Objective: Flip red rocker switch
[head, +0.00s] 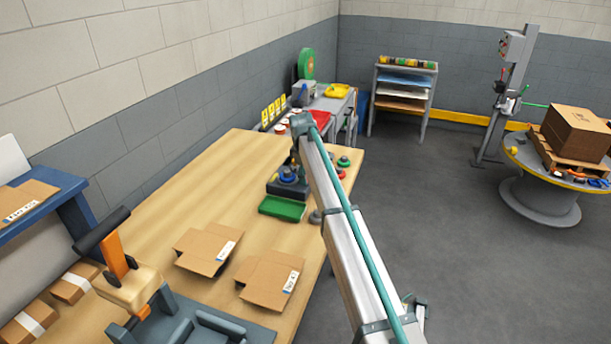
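I cannot make out a red rocker switch for certain. A grey control box (513,47) with small dark and red marks is on a post at the back right, too small to read. A small red item (340,173) lies at the right edge of the wooden table (190,205), partly behind a long silver beam. A dark device with a blue top (288,180) stands on the table, left of the beam. I cannot make out my gripper's fingers in this view.
The silver beam (345,215) with a teal cable crosses the middle. A green tray (282,208) and flat cardboard pieces (207,247) lie on the table. A round grey stand (540,195) with a carton (577,130) is at right. The floor (440,220) between is clear.

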